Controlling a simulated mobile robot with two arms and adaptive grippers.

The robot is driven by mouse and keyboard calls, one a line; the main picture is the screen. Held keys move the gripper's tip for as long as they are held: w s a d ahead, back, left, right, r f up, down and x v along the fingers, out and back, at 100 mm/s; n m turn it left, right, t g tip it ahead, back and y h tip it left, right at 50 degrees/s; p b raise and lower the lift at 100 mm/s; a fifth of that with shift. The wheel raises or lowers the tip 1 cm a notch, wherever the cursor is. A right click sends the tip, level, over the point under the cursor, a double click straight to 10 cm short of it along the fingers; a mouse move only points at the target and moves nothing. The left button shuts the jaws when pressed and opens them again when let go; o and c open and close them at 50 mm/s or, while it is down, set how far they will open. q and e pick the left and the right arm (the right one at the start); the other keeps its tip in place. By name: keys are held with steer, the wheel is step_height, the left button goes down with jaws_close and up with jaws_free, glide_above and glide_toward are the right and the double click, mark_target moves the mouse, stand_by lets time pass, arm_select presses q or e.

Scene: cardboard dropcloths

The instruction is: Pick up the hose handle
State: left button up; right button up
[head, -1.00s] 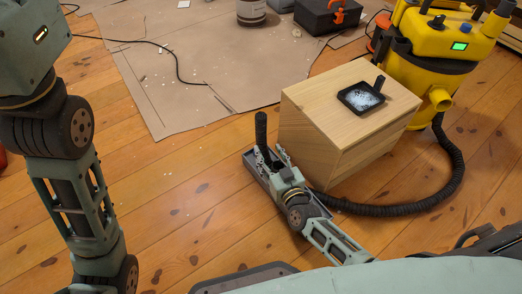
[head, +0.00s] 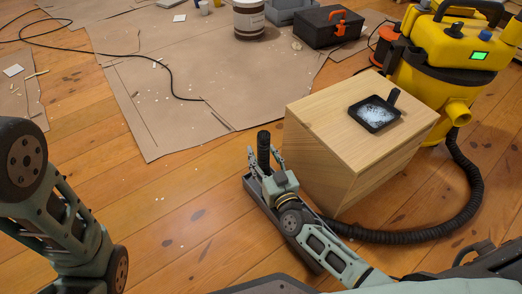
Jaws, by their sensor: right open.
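The hose handle (head: 263,146) is a black ribbed grip standing upright at the far end of a long grey tray (head: 305,258) on the wooden floor. My right gripper (head: 265,160) is open, with one finger on each side of the handle in the picture. I cannot tell whether the fingers touch it. The handle's lower part is hidden behind my gripper. The black hose (head: 452,220) curves from the yellow vacuum (head: 430,75) along the floor toward the tray. My left arm shows at the left, but its gripper is out of view.
A wooden box (head: 325,165) stands right of the handle, close to my right gripper, with a black dustpan (head: 374,112) of white debris on top. Cardboard dropcloths (head: 190,60) lie behind, with a bucket (head: 249,22) and a black toolbox (head: 325,30). Floor left of the tray is free.

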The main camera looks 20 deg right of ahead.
steer(key=shift+c, duration=0.5)
jaws_close()
steer(key=shift+r, duration=0.1)
steer(key=shift+r, duration=0.1)
